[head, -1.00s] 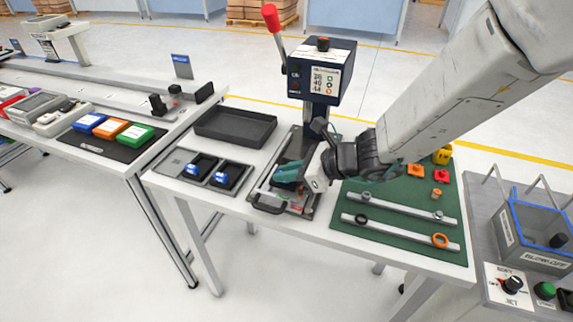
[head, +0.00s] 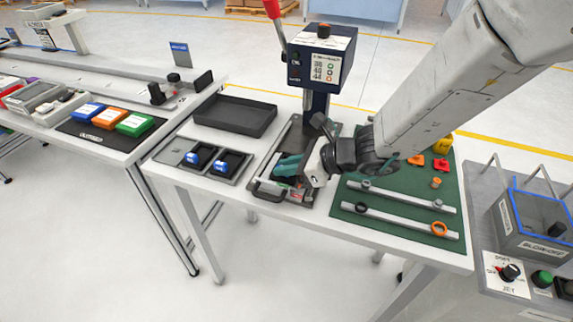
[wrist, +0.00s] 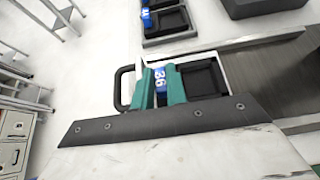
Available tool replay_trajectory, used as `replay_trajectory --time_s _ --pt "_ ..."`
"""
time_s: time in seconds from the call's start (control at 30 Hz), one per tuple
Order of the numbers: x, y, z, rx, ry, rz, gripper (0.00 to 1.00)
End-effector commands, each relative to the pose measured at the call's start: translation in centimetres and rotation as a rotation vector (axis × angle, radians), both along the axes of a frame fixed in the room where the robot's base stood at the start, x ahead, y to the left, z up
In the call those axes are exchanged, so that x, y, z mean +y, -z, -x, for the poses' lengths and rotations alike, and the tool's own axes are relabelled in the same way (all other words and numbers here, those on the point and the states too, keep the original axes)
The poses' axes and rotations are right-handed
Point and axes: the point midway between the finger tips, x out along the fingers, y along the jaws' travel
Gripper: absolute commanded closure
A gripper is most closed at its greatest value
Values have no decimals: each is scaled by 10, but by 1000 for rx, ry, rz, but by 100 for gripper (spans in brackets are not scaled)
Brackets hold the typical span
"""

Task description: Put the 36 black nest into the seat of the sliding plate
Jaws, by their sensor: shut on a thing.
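My gripper (head: 287,168) is over the sliding plate (head: 265,190) in front of the press. In the wrist view its two teal fingers (wrist: 161,87) are shut on the blue tab marked 36 of the black nest (wrist: 204,78). The nest's black body extends right from the fingers, over the plate. The plate's black handle (wrist: 123,90) shows left of the fingers. The nest looks low and close to the plate, but I cannot tell whether it is in the seat. The seat is mostly hidden by the nest and gripper.
The press (head: 322,65) with a red-knobbed lever stands behind the plate. A holder with two blue-tabbed black nests (head: 230,164) lies to the left, with an empty dark tray (head: 235,116) behind it. A green mat (head: 400,200) with rails and small parts lies to the right.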

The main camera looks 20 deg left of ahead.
Motion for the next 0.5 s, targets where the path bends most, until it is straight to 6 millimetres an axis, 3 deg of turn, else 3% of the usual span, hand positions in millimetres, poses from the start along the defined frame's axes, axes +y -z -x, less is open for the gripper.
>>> replay_trajectory --time_s 0.5 --pt "0 8 0 0 1 -1 100"
